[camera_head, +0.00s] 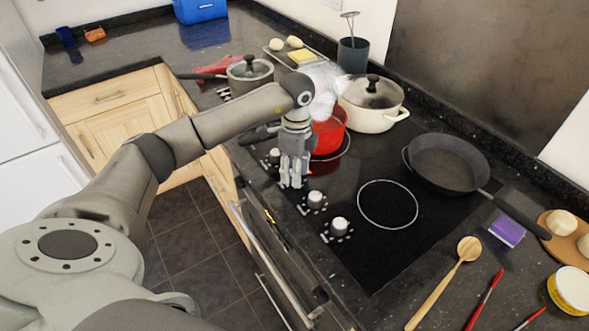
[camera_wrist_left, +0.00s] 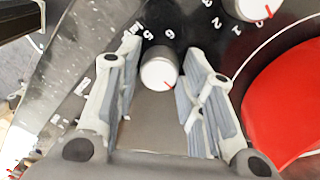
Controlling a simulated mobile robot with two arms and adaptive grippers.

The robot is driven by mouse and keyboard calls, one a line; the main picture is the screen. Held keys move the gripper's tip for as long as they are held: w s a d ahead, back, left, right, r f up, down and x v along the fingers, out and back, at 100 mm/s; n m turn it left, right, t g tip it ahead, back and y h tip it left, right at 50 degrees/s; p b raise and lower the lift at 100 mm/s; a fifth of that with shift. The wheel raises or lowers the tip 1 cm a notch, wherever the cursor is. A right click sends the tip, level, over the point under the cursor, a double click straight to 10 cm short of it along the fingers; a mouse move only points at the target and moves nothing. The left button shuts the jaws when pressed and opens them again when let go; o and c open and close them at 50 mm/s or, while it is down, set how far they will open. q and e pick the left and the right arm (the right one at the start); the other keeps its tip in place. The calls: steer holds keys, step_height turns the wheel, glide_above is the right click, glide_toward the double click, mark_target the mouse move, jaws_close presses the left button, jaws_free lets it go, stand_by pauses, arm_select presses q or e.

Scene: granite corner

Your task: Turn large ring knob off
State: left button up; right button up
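Black hob knobs with white tops line the front of the hob. In the head view one knob (camera_head: 274,155) stands left of my left gripper (camera_head: 291,184), and two more, a middle knob (camera_head: 315,198) and a right knob (camera_head: 339,225), stand to its right. My left gripper points down over the knob row. In the left wrist view its fingers are apart, with one knob (camera_wrist_left: 158,72) showing between them, not visibly gripped. A red mark shows at that knob's lower right edge. Another knob (camera_wrist_left: 254,8) shows at the top. Which is the large ring knob I cannot tell.
A steaming red pot (camera_head: 328,132) stands close behind my gripper; it fills the right of the left wrist view (camera_wrist_left: 285,100). A cream lidded pot (camera_head: 373,112) and dark frying pan (camera_head: 447,166) stand beyond. A bare ring (camera_head: 387,207) and wooden spoon (camera_head: 445,282) lie right.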

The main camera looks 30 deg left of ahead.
arm_select(q)
steer(key=shift+o, duration=0.9)
steer(key=shift+r, duration=0.1)
step_height(320, 180, up, 12)
steer(key=shift+w, duration=0.3)
steer(key=shift+f, duration=0.2)
